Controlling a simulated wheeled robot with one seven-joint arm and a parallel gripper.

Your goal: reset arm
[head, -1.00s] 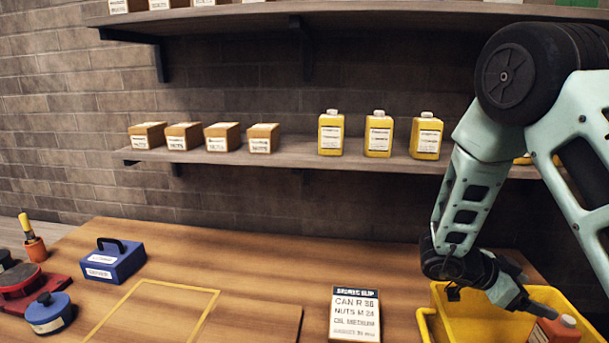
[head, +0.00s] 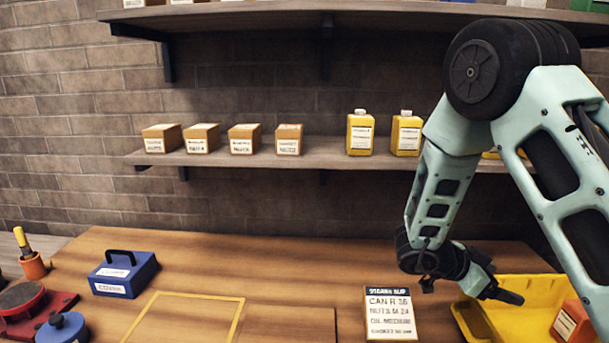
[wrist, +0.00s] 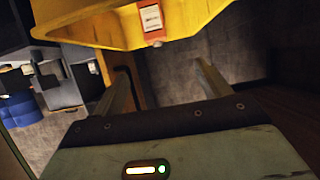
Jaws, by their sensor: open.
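My gripper (head: 500,292) is over the left part of the yellow bin (head: 535,285) at the right end of the workbench. In the wrist view, the two fingers of my gripper (wrist: 165,85) stand wide apart with nothing between them. The wrist view also shows the yellow bin (wrist: 95,25) at the top, beyond the fingertips. An orange-red container with a white label (head: 574,322) is in the bin; it shows in the wrist view too (wrist: 152,20).
A slip card (head: 391,312) stands left of the bin. A blue box (head: 124,272) and a yellow outline (head: 240,312) are further left on the bench. A shelf (head: 310,152) behind holds boxes (head: 243,140) and yellow bottles (head: 360,132); my arm hides part of it.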

